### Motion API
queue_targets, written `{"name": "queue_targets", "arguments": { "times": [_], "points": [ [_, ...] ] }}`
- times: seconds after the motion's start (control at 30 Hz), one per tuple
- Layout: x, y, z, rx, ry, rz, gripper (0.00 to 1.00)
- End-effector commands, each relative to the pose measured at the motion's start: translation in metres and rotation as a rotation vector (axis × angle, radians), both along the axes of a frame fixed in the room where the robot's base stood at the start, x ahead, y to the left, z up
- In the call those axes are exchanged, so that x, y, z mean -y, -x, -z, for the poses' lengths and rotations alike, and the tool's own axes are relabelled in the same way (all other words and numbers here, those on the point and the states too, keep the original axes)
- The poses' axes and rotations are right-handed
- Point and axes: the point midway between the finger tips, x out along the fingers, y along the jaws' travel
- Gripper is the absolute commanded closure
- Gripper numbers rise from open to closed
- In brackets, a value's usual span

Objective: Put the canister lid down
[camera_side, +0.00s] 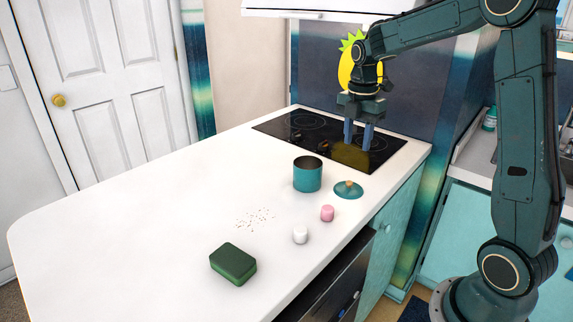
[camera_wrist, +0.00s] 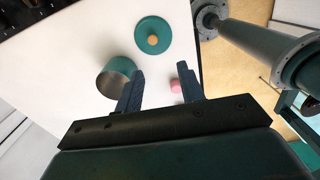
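The canister lid (camera_side: 346,193) is a teal disc with a tan knob. It lies flat, knob up, on the white counter (camera_side: 130,220), just right of the teal canister (camera_side: 307,177). The canister stands upright with its top open. In the wrist view the lid (camera_wrist: 141,28) is beyond the fingertips, and the canister (camera_wrist: 120,66) is to the left, partly behind the left finger. My gripper (camera_side: 358,148) is raised above the counter, its fingers in front of the cooktop in the side view. The fingers (camera_wrist: 162,75) are apart with nothing held between them.
A pink marshmallow-like piece (camera_side: 327,213) and a white one (camera_side: 300,235) stand in front of the canister. Small crumbs (camera_side: 255,219) lie left of them. A dark green box (camera_side: 233,264) is near the front edge. A black cooktop (camera_side: 285,130) is behind. The counter's left is clear.

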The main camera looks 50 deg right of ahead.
Motion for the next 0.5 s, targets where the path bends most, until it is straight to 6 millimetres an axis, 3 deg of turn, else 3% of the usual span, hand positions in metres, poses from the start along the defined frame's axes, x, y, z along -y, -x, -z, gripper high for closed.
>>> {"name": "queue_targets", "arguments": {
  "times": [0.27, 0.5],
  "points": [
    [-0.042, 0.026, -0.035, 0.091, 0.021, 0.245, 0.61],
    [-0.084, 0.063, -0.06, 0.193, 0.002, 0.533, 0.61]
  ]
}}
